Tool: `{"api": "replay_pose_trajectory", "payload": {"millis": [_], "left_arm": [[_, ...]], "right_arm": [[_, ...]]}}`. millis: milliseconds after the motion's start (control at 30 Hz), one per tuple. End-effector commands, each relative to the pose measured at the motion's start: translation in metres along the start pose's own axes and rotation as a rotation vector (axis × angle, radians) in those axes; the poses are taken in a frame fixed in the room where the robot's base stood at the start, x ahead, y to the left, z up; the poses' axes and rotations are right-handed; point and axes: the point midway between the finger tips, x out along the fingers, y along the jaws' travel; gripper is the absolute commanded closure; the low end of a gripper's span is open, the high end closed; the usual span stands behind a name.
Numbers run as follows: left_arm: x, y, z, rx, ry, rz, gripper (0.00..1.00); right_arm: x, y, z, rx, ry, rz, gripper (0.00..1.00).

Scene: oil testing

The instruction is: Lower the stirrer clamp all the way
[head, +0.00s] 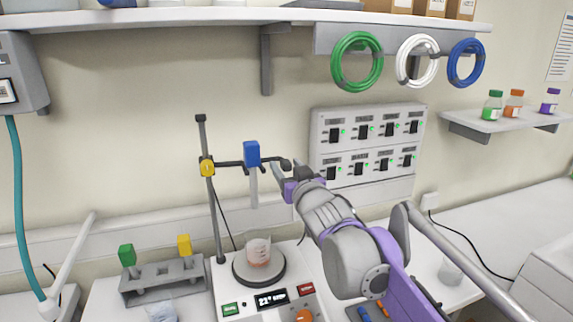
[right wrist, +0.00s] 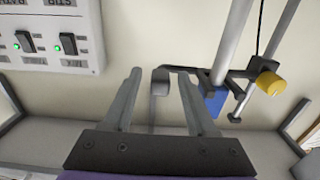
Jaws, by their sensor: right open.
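The stirrer clamp has a yellow knob (head: 207,168) on a dark upright pole (head: 214,215), and a dark horizontal arm. A blue stirrer head (head: 251,153) sits on that arm, with its pale shaft (head: 253,188) hanging above a beaker (head: 258,251) of reddish liquid. My right gripper (head: 282,172) is at the arm's right end, by the dark grip (head: 286,164). In the right wrist view its fingers (right wrist: 160,76) are open, with the grey grip (right wrist: 160,88) showing between them; contact cannot be told. The yellow knob (right wrist: 267,83) also shows there. My left gripper is out of view.
The beaker stands on a hotplate (head: 233,301) with a display. A rack (head: 165,284) with green and yellow-topped items is at left. A switch panel (head: 365,113) is on the wall behind my right arm. A shelf (head: 150,18) runs above.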

Motion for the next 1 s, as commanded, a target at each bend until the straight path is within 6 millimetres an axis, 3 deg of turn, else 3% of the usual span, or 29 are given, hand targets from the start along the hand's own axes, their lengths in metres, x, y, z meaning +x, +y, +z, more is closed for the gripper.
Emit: {"api": "replay_pose_trajectory", "payload": {"millis": [367, 700, 1000], "left_arm": [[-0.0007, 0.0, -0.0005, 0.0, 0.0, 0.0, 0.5], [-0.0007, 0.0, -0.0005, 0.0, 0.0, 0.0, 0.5], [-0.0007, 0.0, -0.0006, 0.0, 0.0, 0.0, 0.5]], "right_arm": [[0.0061, -0.0001, 0.0007, 0.001, -0.001, 0.0, 0.43], [0.0059, 0.0, 0.0006, 0.001, -0.001, 0.0, 1.0], [0.0058, 0.0, 0.0006, 0.001, -0.001, 0.0, 1.0]]}}
